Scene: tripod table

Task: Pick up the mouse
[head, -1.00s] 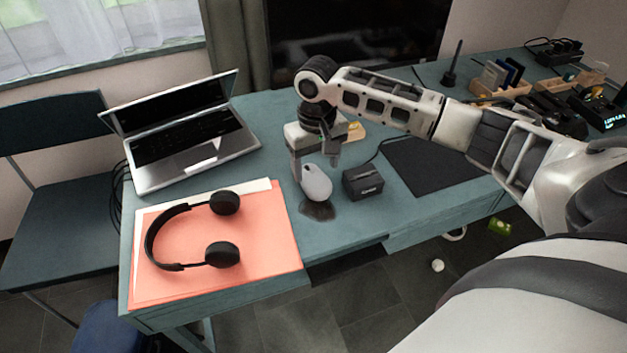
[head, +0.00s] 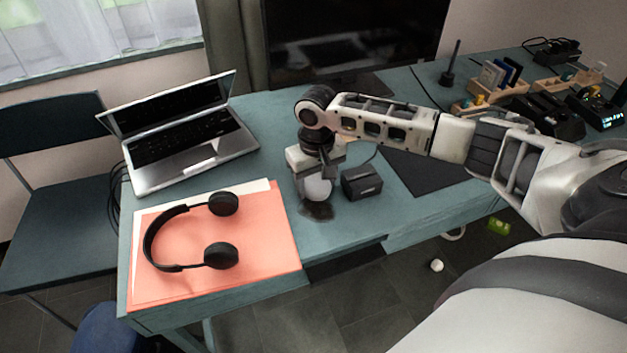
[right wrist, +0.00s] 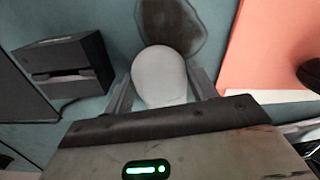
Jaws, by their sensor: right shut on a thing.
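The light grey mouse (head: 318,188) is at my right gripper (head: 316,182), over the teal table near its front edge. In the right wrist view the mouse (right wrist: 160,76) sits between the two fingers of the right gripper (right wrist: 160,92), which is shut on it. A dark oval patch (right wrist: 172,25) shows on the table just beyond the mouse; it also shows below the mouse in the head view. I cannot tell whether the mouse touches the table. My left gripper is not in view.
A small black box (head: 361,182) stands close to the right of the mouse. Headphones (head: 221,255) lie on orange and white sheets (head: 265,230) to the left. An open laptop (head: 185,140) is at the back left. A dark mat (head: 430,178) lies to the right.

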